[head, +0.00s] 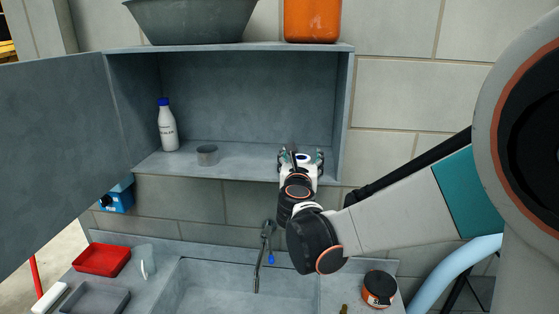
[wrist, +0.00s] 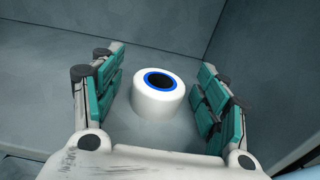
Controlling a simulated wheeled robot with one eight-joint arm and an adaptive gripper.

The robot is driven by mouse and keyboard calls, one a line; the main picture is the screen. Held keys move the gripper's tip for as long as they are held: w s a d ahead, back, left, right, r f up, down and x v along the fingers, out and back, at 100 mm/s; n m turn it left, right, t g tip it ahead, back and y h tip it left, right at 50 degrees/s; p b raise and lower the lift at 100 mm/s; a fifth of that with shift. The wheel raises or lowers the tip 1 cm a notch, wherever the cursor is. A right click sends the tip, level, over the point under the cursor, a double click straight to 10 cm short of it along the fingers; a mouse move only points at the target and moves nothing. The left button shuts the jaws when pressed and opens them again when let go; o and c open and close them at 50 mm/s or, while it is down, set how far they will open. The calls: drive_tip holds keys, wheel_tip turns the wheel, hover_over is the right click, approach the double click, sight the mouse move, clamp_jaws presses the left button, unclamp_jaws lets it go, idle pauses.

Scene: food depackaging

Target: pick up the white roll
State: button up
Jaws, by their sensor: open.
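The white roll (wrist: 158,101) stands upright on the cabinet shelf, with a blue ring and a dark hole on top. In the wrist view it sits between the two teal-padded fingers of my gripper (wrist: 162,98), with a gap on each side. My gripper (head: 301,161) is open and reaches into the right part of the open cabinet in the head view. There the roll is mostly hidden by my gripper; only a small part of its top (head: 303,156) shows.
The cabinet (head: 240,172) has its door (head: 60,150) swung open at left. The cabinet's right wall (head: 343,115) is close to my gripper. A sink with a tap (head: 266,240) lies below.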

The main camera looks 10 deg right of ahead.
drive_tip(key=shift+w+d, duration=0.1)
drive_tip(key=shift+w, duration=0.15)
drive_tip(key=c, duration=1)
